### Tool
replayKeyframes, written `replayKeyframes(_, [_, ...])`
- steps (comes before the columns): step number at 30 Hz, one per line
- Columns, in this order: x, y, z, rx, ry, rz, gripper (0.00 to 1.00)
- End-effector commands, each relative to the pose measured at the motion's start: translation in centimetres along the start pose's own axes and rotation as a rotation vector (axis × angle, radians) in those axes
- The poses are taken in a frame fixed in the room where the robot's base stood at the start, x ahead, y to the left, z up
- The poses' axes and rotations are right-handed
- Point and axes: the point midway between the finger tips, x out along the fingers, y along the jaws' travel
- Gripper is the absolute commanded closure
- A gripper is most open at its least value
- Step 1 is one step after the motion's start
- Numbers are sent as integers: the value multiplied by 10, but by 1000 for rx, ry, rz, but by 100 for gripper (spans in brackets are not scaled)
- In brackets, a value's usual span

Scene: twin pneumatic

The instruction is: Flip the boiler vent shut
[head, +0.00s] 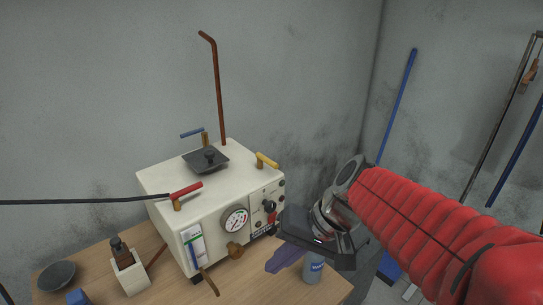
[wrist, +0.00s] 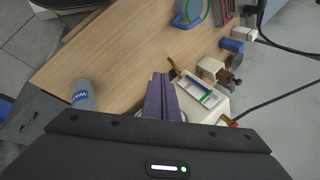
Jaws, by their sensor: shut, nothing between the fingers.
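The boiler (head: 215,221) is a white box on the wooden table, with a gauge (head: 235,220) and black knobs on its front. Its top carries a red-handled lever (head: 186,189), a yellow-handled lever (head: 266,160), a blue-handled lever (head: 192,133) and a dark square lid (head: 206,160). I cannot tell which of these is the vent. In the wrist view part of the boiler (wrist: 205,98) shows behind my gripper. My gripper (head: 270,266) has purple fingers, shut and empty, in front of the boiler's lower right. The fingers also show in the wrist view (wrist: 161,78).
A blue-grey bottle (head: 313,267) stands close to my gripper at the table's right. A brown pipe (head: 217,90) rises behind the boiler. A black hose (head: 85,201) runs left from it.

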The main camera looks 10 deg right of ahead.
Motion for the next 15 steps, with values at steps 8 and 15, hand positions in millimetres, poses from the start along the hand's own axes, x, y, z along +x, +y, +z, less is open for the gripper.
replayKeyframes(8, [5, -11, -34, 120, -33, -193, 100])
replayKeyframes(15, [2, -15, -72, 211, -27, -368, 100])
